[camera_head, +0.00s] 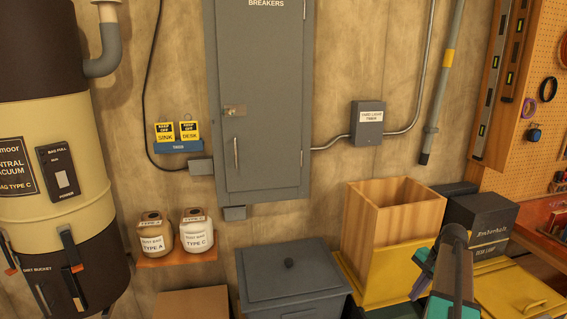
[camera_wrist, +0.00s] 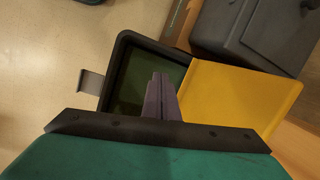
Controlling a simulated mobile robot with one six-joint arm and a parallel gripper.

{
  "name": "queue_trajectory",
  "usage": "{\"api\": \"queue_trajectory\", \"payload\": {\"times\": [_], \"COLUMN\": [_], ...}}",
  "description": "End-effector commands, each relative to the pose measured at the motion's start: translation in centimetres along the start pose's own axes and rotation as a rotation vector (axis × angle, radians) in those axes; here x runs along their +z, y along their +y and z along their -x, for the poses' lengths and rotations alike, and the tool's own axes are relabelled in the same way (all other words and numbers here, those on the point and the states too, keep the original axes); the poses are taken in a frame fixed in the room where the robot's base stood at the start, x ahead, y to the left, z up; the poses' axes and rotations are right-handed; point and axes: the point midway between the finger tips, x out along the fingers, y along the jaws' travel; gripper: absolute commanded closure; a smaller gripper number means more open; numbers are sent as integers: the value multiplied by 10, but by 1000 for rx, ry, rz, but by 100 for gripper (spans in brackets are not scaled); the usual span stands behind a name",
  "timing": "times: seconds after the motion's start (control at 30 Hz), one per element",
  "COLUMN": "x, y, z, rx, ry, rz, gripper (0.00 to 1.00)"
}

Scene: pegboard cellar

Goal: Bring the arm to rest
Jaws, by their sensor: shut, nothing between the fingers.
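My gripper (camera_head: 421,272) shows at the lower right of the head view, in front of a yellow box and beside an open wooden bin. In the wrist view, my gripper's (camera_wrist: 161,78) two purple fingers are together with nothing between them. They point over a black-rimmed opening (camera_wrist: 122,62) with a dark green inside. A flat yellow panel (camera_wrist: 235,95) lies just right of the fingers. I cannot tell how far the fingertips are from the opening.
The open wooden bin (camera_head: 377,224), a grey lidded box (camera_head: 290,283), a black box (camera_head: 483,228) and a yellow lid (camera_head: 520,292) crowd the lower right. A grey breaker cabinet (camera_head: 262,120) hangs on the wall. Two dust-bag jars (camera_head: 196,236) stand on a small shelf.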

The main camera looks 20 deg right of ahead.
Motion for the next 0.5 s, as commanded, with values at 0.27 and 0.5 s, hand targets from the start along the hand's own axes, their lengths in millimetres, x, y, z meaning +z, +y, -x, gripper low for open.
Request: {"api": "queue_trajectory", "payload": {"times": [0.27,0.5], "x": [81,152], "y": [-22,-19], "z": [-120,-208], "rx": [99,189], "ry": [-111,-185], "rz": [112,215], "gripper": [100,100]}}
